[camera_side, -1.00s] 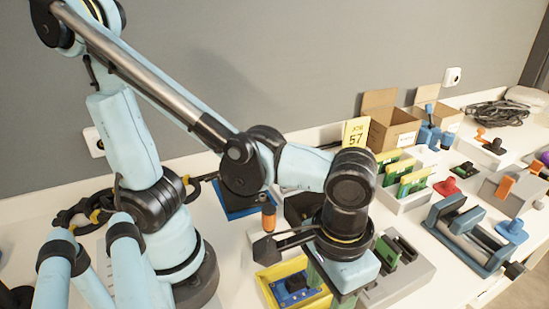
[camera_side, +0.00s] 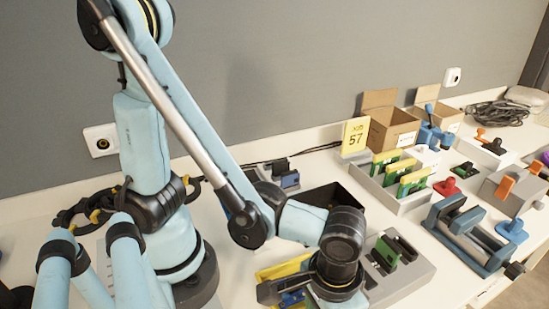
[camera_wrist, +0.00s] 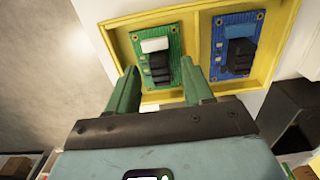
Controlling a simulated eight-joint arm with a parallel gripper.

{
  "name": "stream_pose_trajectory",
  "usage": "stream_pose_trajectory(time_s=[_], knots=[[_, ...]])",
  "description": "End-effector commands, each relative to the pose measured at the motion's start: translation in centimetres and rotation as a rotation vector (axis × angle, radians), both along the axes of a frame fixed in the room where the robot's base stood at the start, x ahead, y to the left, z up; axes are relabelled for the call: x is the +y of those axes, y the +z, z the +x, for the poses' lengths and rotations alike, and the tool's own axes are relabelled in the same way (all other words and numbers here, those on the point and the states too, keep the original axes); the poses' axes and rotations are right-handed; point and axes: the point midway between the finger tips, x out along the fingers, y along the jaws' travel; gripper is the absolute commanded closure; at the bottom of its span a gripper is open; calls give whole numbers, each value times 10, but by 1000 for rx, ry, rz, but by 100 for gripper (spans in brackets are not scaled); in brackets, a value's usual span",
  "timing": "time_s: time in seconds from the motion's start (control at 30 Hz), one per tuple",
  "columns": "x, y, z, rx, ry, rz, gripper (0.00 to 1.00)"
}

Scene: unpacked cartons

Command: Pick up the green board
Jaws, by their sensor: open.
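The green board (camera_wrist: 176,44), with a white connector and a black part on it, lies in a yellow tray (camera_wrist: 112,42) beside a blue board (camera_wrist: 217,57) in the wrist view. My gripper (camera_wrist: 161,80) is open, its two green fingers on either side of the green board's near end. Nothing is held; I cannot tell whether the fingers touch the board. In the side view the yellow tray (camera_side: 284,268) and a bit of the blue board (camera_side: 291,298) show, while my wrist hides the green board and the fingertips.
A grey slotted block (camera_side: 412,270) holding a green piece (camera_side: 386,249) stands close to the right of my wrist. Behind it is a white rack (camera_side: 405,202) with several green-and-yellow boards. A blue-grey vise (camera_side: 465,232) and open cartons (camera_side: 393,126) stand farther off.

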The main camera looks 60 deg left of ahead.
Motion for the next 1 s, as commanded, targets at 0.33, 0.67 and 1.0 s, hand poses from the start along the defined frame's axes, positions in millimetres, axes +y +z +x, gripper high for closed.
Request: stream_pose_trajectory(time_s=[0.33,0.67,1.0], knots=[[0,-3,0,0,0,0,52],[0,-3,0,0,0,0,100],[0,-2,0,0,0,0,100]])
